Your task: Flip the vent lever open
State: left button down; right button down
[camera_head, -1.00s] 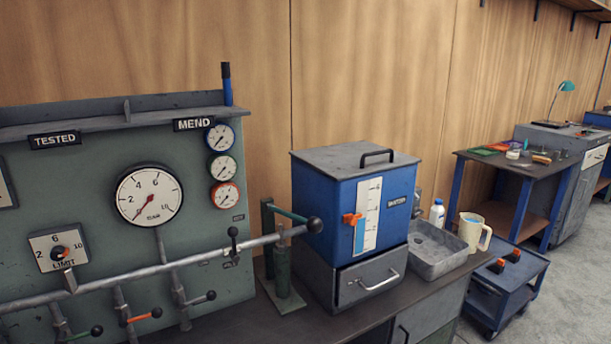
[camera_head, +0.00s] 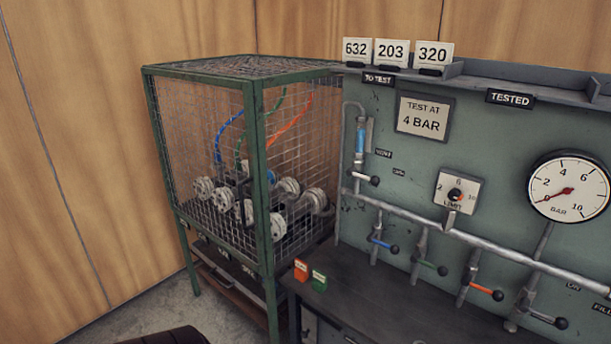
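A small lever with a black knob (camera_head: 375,181) sits low on the vertical pipe with a blue sight tube (camera_head: 361,138), at the left end of the grey-green test panel (camera_head: 470,130). The lever sticks out to the right, close to level. Two small dark labels are beside it; the upper label (camera_head: 383,153) seems to read VENT, and the lower label (camera_head: 398,172) is too small to read surely. Neither of my grippers is in view, and nothing touches the lever.
A green mesh cage (camera_head: 262,170) with pipes and flanges inside stands left of the panel. Levers with blue, green and orange sleeves (camera_head: 485,290) hang below the main pipe (camera_head: 470,238). Orange (camera_head: 301,270) and green tags (camera_head: 319,281) stand on the dark bench (camera_head: 385,310), otherwise clear in front.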

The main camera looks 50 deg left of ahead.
aim_at(374, 181)
jog(key=u, duration=1.4)
